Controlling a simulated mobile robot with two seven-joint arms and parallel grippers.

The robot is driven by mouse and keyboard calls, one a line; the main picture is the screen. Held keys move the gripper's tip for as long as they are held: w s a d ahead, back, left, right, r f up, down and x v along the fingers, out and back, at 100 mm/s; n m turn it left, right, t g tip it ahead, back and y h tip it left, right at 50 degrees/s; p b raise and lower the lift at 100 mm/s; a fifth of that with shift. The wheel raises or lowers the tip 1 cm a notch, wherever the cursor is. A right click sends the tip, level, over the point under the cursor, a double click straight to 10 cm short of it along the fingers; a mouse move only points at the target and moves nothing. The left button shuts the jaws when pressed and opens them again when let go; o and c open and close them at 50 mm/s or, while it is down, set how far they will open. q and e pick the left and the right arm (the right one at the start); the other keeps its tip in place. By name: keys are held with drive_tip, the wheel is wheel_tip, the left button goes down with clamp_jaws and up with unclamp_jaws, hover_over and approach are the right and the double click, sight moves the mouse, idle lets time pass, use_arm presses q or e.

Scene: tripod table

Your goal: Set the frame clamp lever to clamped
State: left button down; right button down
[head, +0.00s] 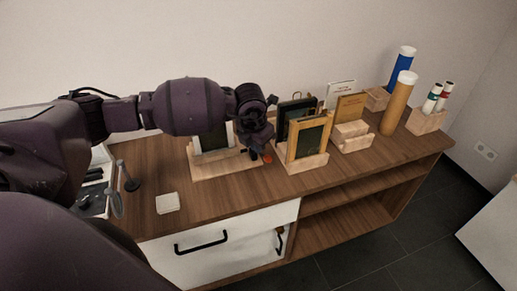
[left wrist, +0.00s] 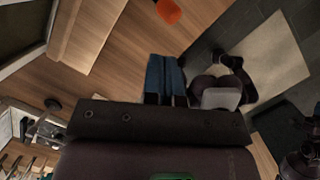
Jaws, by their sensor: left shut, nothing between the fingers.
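A pale wooden stand (head: 225,170) holds a picture frame (head: 214,139) on the table, partly hidden behind my left arm. A small orange tip (head: 267,158), which looks like the end of the clamp lever, shows at the stand's right end. It also shows at the top of the left wrist view as an orange knob (left wrist: 168,11); the rest of the lever is hidden. My left gripper (head: 258,152) is shut and empty, close to the orange tip. In the left wrist view its fingers (left wrist: 165,66) sit below the knob, apart from it in the picture.
A second wooden stand with frames (head: 307,160) is just right of my gripper. Further right are a card holder (head: 351,137), a tan tube (head: 398,103) and a blue tube (head: 401,65). A white coaster (head: 167,203) lies at front left. The tabletop between coaster and frame stand is clear.

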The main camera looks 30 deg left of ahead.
use_arm(q)
drive_tip(key=s+d+r, duration=0.2)
drive_tip(key=s+r, duration=0.1)
drive_tip(key=r, duration=0.2)
drive_tip(key=shift+s+d, duration=0.35)
drive_tip(key=shift+f, duration=0.1)
